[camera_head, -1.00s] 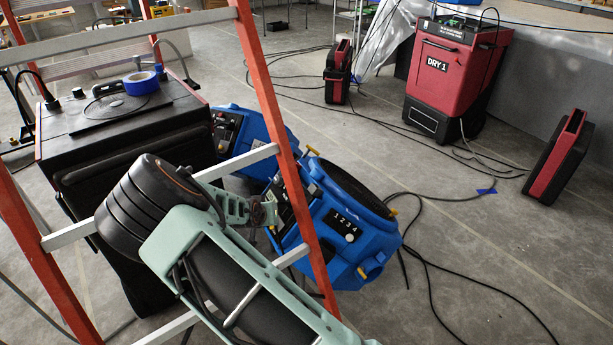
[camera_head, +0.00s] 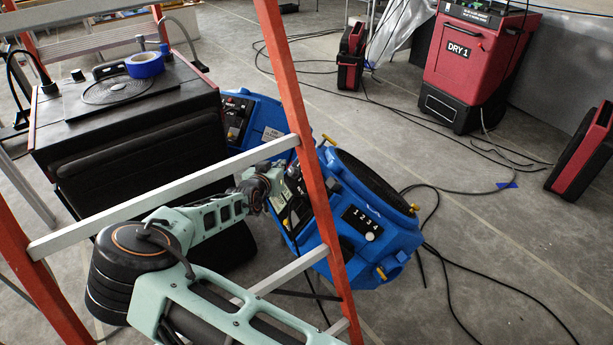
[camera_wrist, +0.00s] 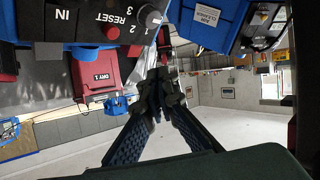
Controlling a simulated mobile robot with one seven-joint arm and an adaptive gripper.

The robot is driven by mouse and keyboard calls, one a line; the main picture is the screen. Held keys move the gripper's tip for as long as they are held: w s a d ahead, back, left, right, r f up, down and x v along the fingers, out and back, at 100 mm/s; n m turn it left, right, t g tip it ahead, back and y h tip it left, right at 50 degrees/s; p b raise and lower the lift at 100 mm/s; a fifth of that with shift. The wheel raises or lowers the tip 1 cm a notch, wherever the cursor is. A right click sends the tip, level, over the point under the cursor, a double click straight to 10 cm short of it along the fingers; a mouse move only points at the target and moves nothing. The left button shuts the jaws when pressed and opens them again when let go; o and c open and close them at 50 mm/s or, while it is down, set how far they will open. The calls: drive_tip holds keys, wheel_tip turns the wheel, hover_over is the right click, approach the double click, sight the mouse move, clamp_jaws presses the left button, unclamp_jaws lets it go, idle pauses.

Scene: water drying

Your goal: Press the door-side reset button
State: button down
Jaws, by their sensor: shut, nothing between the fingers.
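In the wrist view a control panel (camera_wrist: 85,30) fills the upper left, upside down, with the words IN and RESET. A red button (camera_wrist: 113,33) sits beside the RESET label, and a grey knob (camera_wrist: 151,16) with numbers is to its right. My gripper (camera_wrist: 161,80) is shut and empty, below and right of the red button in the picture; no contact shows. In the head view my arm reaches behind the orange ladder rail to the control side of the blue machine (camera_head: 385,245) marked 1 2 3 4. The button cannot be made out there. I cannot tell which button is door-side.
The orange ladder (camera_head: 292,110) stands in front of my arm, its white rungs close to it. A second blue machine (camera_head: 262,112) and a black cabinet (camera_head: 135,160) with blue tape (camera_head: 145,65) stand left. The red DRY 1 unit (camera_head: 470,75) is behind; cables cross the floor.

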drive_tip(key=shift+w+d+f+b, duration=0.4)
drive_tip(key=shift+w+d+f, duration=0.05)
drive_tip(key=shift+d+f, duration=0.5)
drive_tip(key=shift+w+d+f+b, duration=0.4)
drive_tip(key=shift+d+f+b, duration=0.05)
drive_tip(key=shift+d+f, duration=0.45)
drive_tip(key=shift+w+d+f+b, duration=0.4)
drive_tip(key=shift+w+d+f, duration=0.05)
drive_tip(key=shift+d+f, duration=0.5)
drive_tip(key=shift+w+d+f+b, duration=0.1)
drive_tip(key=shift+d+f+b, duration=0.15)
drive_tip(key=shift+b, duration=0.15)
drive_tip(key=shift+w+d+f+b, duration=0.15)
drive_tip(key=shift+d+f+b, duration=0.2)
drive_tip(key=shift+d+b, duration=0.05)
idle(0.3)
drive_tip(key=shift+a, duration=0.1)
drive_tip(key=shift+s+a+r, duration=0.3)
drive_tip(key=shift+a+r, duration=0.25)
drive_tip(key=shift+r, duration=0.05)
drive_tip(key=shift+r, duration=0.1)
